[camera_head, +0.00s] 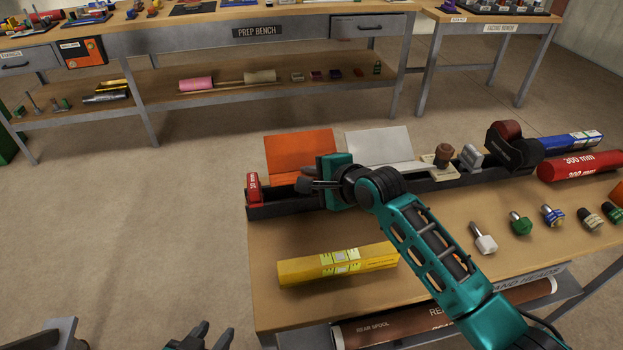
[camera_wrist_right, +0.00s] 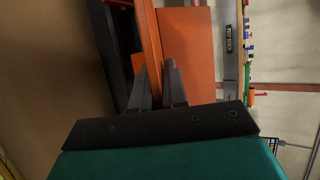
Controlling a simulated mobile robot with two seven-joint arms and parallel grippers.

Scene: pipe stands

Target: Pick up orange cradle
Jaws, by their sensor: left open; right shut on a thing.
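The orange cradle (camera_head: 298,150) is a folded, V-shaped piece at the left end of the black rail on the table. It shows close up in the right wrist view (camera_wrist_right: 190,45). My right gripper (camera_head: 308,185) reaches it from the front, and its fingers (camera_wrist_right: 156,80) are shut on the cradle's near edge. The cradle still appears at rail height; whether it touches the rail is hidden by the gripper. My left gripper (camera_head: 208,334) is open and empty at the bottom edge of the head view, left of the table.
A white cradle (camera_head: 380,146) stands just right of the orange one. A red block (camera_head: 253,187) sits at the rail's left end. Several knobbed plugs and a red 300 mm tube (camera_head: 580,165) are to the right.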

